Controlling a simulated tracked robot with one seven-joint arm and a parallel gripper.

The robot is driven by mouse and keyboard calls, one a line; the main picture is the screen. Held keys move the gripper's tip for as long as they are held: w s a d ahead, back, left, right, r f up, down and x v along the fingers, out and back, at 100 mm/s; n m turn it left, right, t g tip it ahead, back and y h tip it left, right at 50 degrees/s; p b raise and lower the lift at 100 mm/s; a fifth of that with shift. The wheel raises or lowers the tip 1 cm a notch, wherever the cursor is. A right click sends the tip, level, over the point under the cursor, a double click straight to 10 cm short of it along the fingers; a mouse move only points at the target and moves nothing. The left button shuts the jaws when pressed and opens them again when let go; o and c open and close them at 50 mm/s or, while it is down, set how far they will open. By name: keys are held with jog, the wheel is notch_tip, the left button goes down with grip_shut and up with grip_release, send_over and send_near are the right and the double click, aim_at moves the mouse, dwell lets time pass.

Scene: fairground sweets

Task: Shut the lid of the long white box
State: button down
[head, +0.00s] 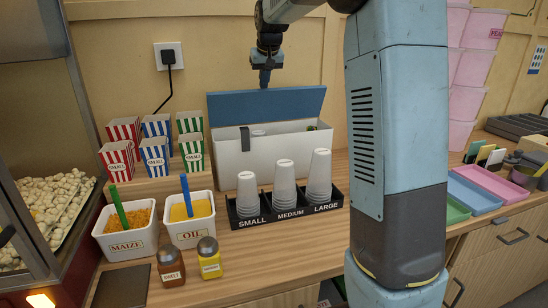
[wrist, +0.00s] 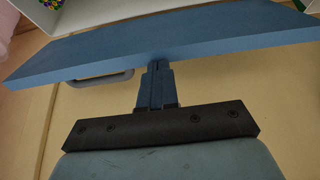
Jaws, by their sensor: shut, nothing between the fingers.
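The long white box (head: 290,150) stands at the back of the counter against the wall. Its blue lid (head: 268,104) is raised, standing up along the box's back edge. My gripper (head: 264,80) is shut and empty, above and at the back of the lid near its top edge. In the wrist view the lid (wrist: 170,45) spans the picture and my gripper's fingertips (wrist: 158,68) are at its edge; I cannot tell whether they touch. A strip of the white box (wrist: 120,15) shows beyond the lid. Most of the box's contents are hidden.
A black cup rack (head: 290,208) with stacked cups stands in front of the box. Striped popcorn cartons (head: 156,150) stand to its left, with maize (head: 128,238) and oil (head: 190,231) tubs nearer. My arm blocks the view to the right, where pink tubs (head: 478,62) and trays (head: 495,182) show.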

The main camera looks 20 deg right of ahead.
jog(key=shift+s+f, duration=0.1)
jog(key=shift+f, duration=0.75)
jog(key=shift+s+f, duration=0.4)
jog(key=shift+s, duration=0.45)
jog(key=shift+s+f, duration=0.4)
jog(key=shift+s, duration=0.45)
notch_tip(320, 180, up, 7)
send_over(267, 92)
jog(key=s, duration=0.2)
jog(key=shift+w+a, duration=0.1)
jog(key=shift+a, duration=0.25)
